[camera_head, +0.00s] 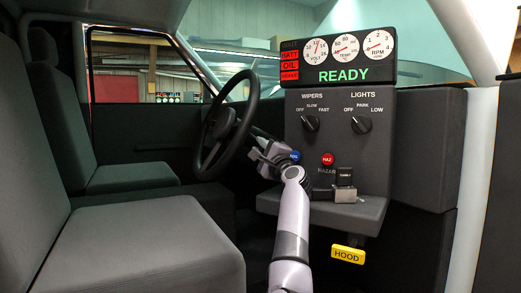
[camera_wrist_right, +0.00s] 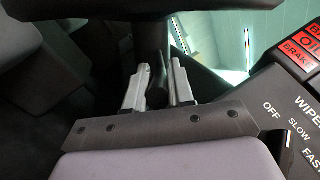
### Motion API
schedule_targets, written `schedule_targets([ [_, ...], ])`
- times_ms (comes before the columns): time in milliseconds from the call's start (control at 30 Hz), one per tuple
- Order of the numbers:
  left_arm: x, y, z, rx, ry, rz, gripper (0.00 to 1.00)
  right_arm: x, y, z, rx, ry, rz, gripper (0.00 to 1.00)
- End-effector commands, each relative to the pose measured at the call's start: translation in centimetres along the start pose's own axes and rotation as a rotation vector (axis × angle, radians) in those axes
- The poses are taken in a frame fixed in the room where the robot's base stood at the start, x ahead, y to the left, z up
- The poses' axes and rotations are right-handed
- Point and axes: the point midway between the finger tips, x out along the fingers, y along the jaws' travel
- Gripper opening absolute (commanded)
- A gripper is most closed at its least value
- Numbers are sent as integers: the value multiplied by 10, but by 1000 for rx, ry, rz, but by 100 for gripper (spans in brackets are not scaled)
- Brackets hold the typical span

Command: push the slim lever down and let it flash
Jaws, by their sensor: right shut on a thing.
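My right gripper (camera_head: 257,150) is beside the steering wheel (camera_head: 222,125), on its dash side. In the right wrist view its two pale fingers (camera_wrist_right: 158,82) are shut around the slim dark lever (camera_wrist_right: 157,94), which stands between them. The lever's far end meets dark parts near the wheel, and I cannot make out where it joins the column. In the head view the gripper and wrist hide most of the lever. My left gripper is not in view.
The dash panel (camera_head: 345,170) is right of my right arm, with wiper and light knobs, a blue button (camera_head: 296,156) and a red hazard button (camera_head: 327,159). The display above reads READY (camera_head: 343,75). A yellow HOOD handle (camera_head: 348,255) hangs below. Grey seats (camera_head: 120,240) fill the left.

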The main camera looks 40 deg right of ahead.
Motion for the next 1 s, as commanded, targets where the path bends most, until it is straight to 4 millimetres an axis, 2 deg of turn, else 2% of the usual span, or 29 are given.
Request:
schedule_targets([
  [167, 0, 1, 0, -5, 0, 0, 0, 0, 5, 0, 1, -3, 11, 0],
  [200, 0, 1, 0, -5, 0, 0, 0, 0, 5, 0, 1, -3, 11, 36],
  [233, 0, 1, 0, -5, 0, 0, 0, 0, 5, 0, 0, -3, 11, 44],
  [667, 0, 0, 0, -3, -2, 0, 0, -5, 3, 0, -1, -1, 6, 44],
  [1000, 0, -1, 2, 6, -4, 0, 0, -40, 3, 0, -1, -1, 6, 44],
])
